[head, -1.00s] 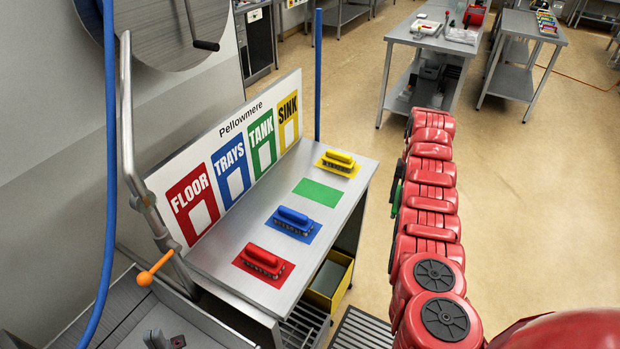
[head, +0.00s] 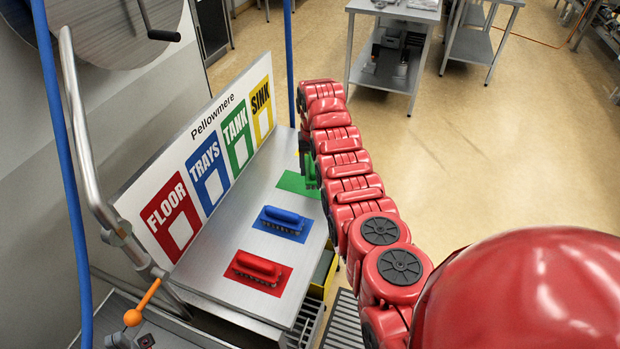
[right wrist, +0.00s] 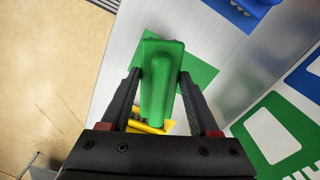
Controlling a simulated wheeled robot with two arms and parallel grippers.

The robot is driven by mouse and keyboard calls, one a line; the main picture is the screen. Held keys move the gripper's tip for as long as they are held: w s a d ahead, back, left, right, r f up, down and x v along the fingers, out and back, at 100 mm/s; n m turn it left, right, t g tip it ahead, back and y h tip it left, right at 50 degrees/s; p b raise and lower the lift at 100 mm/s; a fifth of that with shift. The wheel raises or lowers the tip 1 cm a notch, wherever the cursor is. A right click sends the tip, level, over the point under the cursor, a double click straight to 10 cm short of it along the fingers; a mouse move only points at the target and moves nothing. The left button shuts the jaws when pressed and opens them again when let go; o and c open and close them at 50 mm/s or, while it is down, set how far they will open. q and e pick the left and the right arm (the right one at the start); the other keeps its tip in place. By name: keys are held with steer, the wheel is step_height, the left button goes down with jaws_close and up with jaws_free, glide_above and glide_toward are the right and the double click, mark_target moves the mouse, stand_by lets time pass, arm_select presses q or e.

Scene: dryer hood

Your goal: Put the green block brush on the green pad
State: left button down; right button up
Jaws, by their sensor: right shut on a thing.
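The green block brush (head: 311,172) shows in the head view at the right edge of the green pad (head: 290,182), partly hidden by my red right arm. In the right wrist view, my right gripper (right wrist: 160,82) is shut on the green brush (right wrist: 158,70), with one finger on each side. The green pad (right wrist: 204,76) lies behind the brush on the steel table, partly covered by it. I cannot tell how high the brush is above the pad.
A blue brush (head: 283,217) and a red brush (head: 257,266) sit on matching pads. A yellow pad (right wrist: 155,127) is partly hidden beyond the green one. The labelled board (head: 202,160) stands along the table's left side. An orange-handled lever (head: 134,317) is at lower left.

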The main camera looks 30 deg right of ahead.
step_height(320, 180, down, 5)
steer(key=shift+w+r+b, duration=0.1)
steer(key=shift+b, duration=0.55)
steer(key=shift+f, duration=0.2)
steer(key=o, duration=1.3)
steer(key=shift+r, duration=0.1)
